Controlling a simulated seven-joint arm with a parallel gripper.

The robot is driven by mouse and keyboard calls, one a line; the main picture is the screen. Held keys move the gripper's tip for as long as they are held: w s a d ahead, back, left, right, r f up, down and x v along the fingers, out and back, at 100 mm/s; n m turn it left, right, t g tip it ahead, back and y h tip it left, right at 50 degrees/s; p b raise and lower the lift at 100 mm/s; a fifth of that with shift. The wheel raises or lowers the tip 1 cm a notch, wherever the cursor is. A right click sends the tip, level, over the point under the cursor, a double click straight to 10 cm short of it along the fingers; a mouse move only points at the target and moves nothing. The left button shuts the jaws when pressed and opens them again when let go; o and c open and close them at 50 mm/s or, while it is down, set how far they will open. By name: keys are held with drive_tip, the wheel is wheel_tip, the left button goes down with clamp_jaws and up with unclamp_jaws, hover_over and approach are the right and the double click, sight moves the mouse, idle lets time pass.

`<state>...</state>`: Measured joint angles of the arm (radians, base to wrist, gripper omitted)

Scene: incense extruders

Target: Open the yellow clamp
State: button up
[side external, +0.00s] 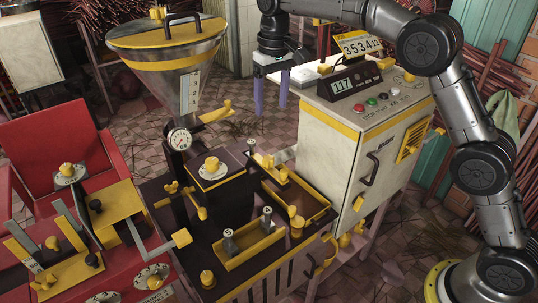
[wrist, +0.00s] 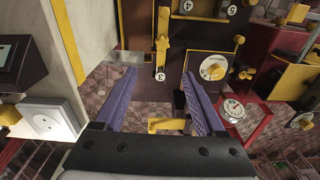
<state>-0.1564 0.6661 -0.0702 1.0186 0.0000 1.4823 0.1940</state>
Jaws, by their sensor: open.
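A yellow lever, which looks like the clamp (side external: 215,113), sticks out sideways below the hopper, beside the dial gauge (side external: 179,139). In the wrist view a yellow bar (wrist: 168,125), probably the same clamp, shows between the purple fingers near the palm. My gripper (side external: 271,109) is open and empty, fingers pointing down, in the air to the right of the clamp and apart from it. In the wrist view my gripper (wrist: 158,73) has its fingers spread wide. I cannot tell how far the clamp is turned.
The metal hopper (side external: 165,70) with yellow lid stands left of my gripper. A cream control cabinet (side external: 345,135) with a display is at right. Yellow trays (side external: 255,250) with numbered weights sit on the bench in front. Red machinery (side external: 60,150) fills the left side.

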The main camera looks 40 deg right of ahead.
sight(269, 158)
drive_tip(key=shift+g, duration=0.3)
drive_tip(key=f, duration=1.6)
drive_tip(key=shift+w+a+f, duration=0.1)
drive_tip(key=shift+a+f, duration=0.05)
drive_tip(key=shift+a, duration=0.15)
clamp_jaws()
idle(0.5)
